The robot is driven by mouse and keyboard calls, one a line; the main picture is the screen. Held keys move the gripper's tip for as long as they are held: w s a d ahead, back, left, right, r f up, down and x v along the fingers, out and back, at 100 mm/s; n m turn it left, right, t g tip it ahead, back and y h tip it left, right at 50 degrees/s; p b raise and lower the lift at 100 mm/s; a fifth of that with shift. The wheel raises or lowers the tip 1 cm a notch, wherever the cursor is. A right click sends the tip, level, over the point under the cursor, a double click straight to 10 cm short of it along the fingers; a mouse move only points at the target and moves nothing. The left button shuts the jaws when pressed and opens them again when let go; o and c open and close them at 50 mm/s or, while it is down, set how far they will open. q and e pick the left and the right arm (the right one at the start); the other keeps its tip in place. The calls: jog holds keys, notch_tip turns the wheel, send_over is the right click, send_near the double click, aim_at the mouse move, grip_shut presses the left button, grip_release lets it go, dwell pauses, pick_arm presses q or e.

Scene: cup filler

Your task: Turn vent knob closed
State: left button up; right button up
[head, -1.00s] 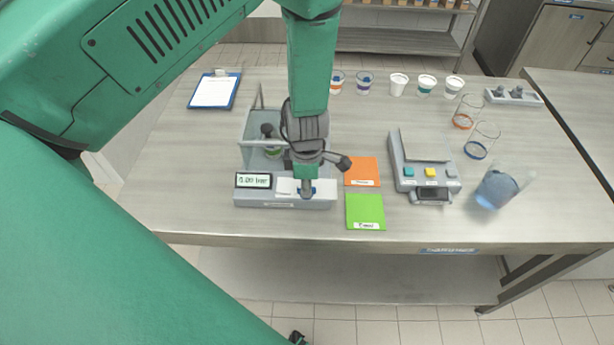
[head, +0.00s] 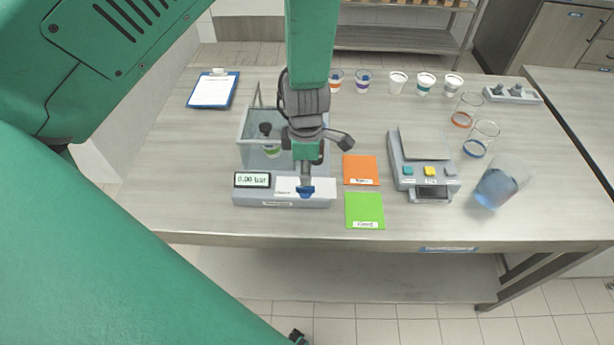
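The blue vent knob (head: 305,192) is on the white label plate at the front of the grey cup filler (head: 283,201). My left gripper (head: 305,181) points down directly over the knob. Its narrow fingers look close to or touching the knob's top, and they hide part of it. I cannot tell whether they grip it. The pressure display (head: 252,180) left of the knob seems to read 0.00 bar. A cup with a green band (head: 271,151) is in the filler's clear chamber, partly behind my gripper.
An orange card (head: 361,170) and a green card (head: 364,211) lie just right of the filler. A scale (head: 422,170) and a beaker of blue liquid (head: 495,189) are further right. Several cups stand at the back. A clipboard (head: 213,90) lies at back left.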

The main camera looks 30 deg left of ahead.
pick_arm(q)
notch_tip(320, 180, up, 6)
jog(key=shift+r, duration=0.25)
jog(key=shift+d, duration=0.1)
